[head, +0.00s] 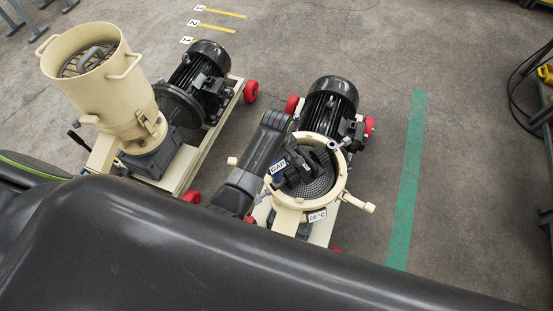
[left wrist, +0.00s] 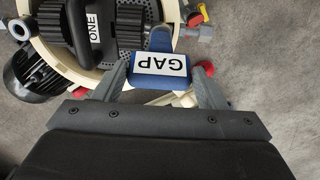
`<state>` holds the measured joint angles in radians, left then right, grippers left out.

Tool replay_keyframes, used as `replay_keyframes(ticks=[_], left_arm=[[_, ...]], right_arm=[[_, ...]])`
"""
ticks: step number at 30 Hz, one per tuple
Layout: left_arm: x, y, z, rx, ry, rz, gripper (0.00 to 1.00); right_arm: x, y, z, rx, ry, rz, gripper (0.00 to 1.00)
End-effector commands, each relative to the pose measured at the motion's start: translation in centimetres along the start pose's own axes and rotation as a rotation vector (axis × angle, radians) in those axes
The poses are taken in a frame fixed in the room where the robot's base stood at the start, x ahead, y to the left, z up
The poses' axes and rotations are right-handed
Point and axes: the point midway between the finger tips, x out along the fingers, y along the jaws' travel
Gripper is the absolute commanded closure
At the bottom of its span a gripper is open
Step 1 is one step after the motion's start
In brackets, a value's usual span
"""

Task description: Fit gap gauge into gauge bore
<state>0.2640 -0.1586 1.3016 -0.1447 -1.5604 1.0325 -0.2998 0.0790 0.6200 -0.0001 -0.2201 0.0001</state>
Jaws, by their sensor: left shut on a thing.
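The gap gauge (head: 278,168) is a blue block with a white GAP label, at the left rim of the open mill (head: 345,185). It also shows in the left wrist view (left wrist: 160,72), where a blue part reaches beyond the block toward the rollers. My left gripper (left wrist: 162,80) is shut on the gauge, one grey finger on each side. The black roller assembly (left wrist: 95,28), labelled ONE, lies just beyond the gauge over the perforated die (head: 318,187). I cannot make out the gauge bore. My right gripper does not show.
The open mill has cream handles, a 20 °C tag (head: 317,215) and a black motor (head: 330,100) behind it. A second mill with a tall cream hopper (head: 95,80) stands at left. Open floor with a green stripe (head: 408,180) lies to the right.

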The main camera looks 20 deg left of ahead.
Motion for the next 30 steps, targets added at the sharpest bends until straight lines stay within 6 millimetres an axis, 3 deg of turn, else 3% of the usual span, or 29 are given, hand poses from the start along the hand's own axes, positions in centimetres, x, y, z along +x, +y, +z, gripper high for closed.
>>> replay_keyframes(ticks=[30], left_arm=[[0.69, 0.05, -0.03, 0.000, 0.001, 0.001, 0.82]], right_arm=[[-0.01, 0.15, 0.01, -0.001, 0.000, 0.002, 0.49]])
